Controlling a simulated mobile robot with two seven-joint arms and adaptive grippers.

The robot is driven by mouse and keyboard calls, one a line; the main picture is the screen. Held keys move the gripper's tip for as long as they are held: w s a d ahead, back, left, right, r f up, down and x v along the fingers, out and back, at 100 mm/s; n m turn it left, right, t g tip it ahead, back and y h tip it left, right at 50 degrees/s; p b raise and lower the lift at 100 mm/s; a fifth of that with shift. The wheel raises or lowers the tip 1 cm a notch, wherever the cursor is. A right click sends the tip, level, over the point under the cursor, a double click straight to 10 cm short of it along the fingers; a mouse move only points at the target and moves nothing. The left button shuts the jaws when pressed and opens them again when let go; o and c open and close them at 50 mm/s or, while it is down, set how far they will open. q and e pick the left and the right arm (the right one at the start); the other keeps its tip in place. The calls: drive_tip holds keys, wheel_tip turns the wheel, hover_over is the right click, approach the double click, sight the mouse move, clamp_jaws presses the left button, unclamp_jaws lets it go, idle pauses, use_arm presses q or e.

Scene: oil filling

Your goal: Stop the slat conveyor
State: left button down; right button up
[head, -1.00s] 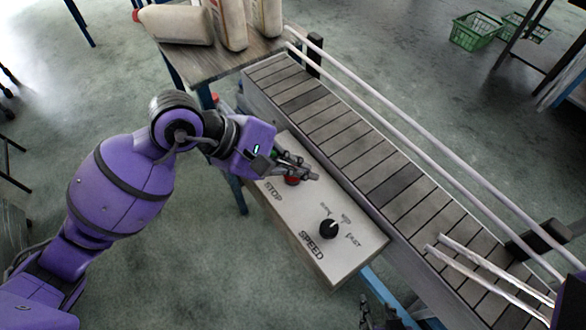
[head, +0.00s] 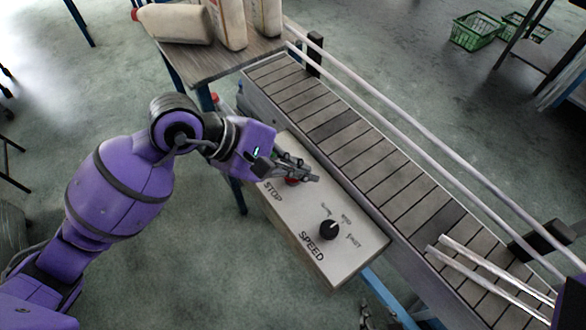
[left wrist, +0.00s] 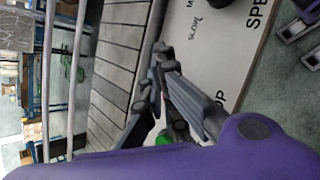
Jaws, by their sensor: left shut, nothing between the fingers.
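The control panel (head: 288,215) is a pale box beside the slat conveyor (head: 370,170), printed STOP and SPEED. A red stop button (head: 291,182) shows by the STOP label, partly hidden under my left gripper (head: 315,178). My left gripper is shut and empty, its fingers over the red button; I cannot tell whether they touch it. In the left wrist view, the shut fingers (left wrist: 161,48) are over the panel, with a green part (left wrist: 164,139) partly hidden below them. A black speed knob (head: 329,230) is further along the panel.
A table (head: 205,62) with pale bottles (head: 230,22) stands at the conveyor's far end. White guide rails (head: 420,140) run along the conveyor. Green baskets (head: 476,32) lie on the floor at the top right. The floor left of the panel is open.

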sight(297, 181)
use_arm(q)
drive_tip(key=shift+f, duration=0.2)
use_arm(e)
drive_tip(key=shift+s+f, duration=0.15)
drive_tip(key=shift+f, duration=0.05)
use_arm(q)
drive_tip(key=shift+r+p, duration=0.3)
drive_tip(key=shift+r, duration=0.65)
use_arm(e)
drive_tip(key=shift+w+r, duration=0.55)
drive_tip(key=shift+r, duration=0.15)
use_arm(q)
wheel_tip(297, 181, up, 5)
drive_tip(key=shift+p, duration=1.05)
use_arm(e)
drive_tip(key=shift+t, duration=0.4)
drive_tip(key=w+r, duration=0.2)
drive_tip(key=r, duration=0.1)
drive_tip(key=shift+w+r, duration=0.3)
drive_tip(key=shift+w, duration=0.05)
drive_tip(key=shift+s+f, duration=0.1)
